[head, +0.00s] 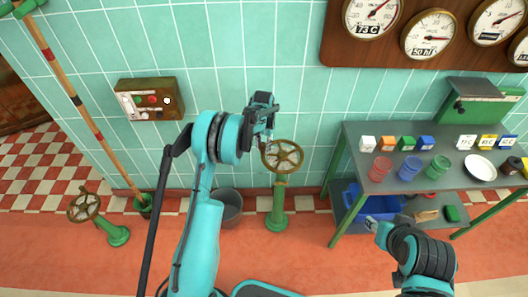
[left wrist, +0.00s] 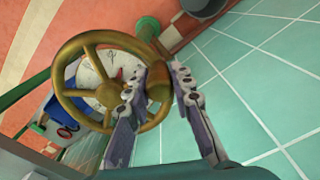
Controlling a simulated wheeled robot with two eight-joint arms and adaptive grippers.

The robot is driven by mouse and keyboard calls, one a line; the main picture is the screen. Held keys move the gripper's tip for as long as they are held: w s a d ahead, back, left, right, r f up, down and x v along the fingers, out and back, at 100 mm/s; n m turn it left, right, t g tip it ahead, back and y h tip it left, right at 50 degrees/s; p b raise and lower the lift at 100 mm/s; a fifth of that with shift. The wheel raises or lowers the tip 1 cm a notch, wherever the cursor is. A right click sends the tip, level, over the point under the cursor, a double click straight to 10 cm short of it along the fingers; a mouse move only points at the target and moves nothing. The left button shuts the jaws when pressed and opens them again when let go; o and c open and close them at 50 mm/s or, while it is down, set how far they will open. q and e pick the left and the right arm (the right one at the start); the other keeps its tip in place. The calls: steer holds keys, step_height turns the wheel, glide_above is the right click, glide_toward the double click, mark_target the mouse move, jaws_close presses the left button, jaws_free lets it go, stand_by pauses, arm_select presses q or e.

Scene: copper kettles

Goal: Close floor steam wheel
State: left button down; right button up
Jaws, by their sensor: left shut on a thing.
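A brass floor steam wheel (head: 283,157) stands upright on a green pedestal (head: 277,215) in the middle of the head view, near the tiled wall. My left gripper (head: 264,143) is at the upper left of its rim. In the left wrist view the spoked wheel (left wrist: 108,92) fills the left half, and my left gripper (left wrist: 163,84) is shut on its rim, one finger on each side. My right gripper (head: 371,224) is low in front of the shelf table; its fingers are too small to read.
A second floor wheel (head: 84,207) stands at the left. A grey bucket (head: 229,207) is beside the middle pedestal. A grey table (head: 355,133) with several blocks and cups stands at the right. A control box (head: 149,99) and gauges (head: 431,34) are on the wall.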

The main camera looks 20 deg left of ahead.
arm_select(q)
steer(key=w+m, duration=0.3)
steer(key=shift+m, duration=0.4)
steer(key=shift+w+d, duration=0.1)
steer(key=shift+w, duration=0.45)
steer(key=c, duration=1.3)
jaws_free()
step_height(320, 180, up, 12)
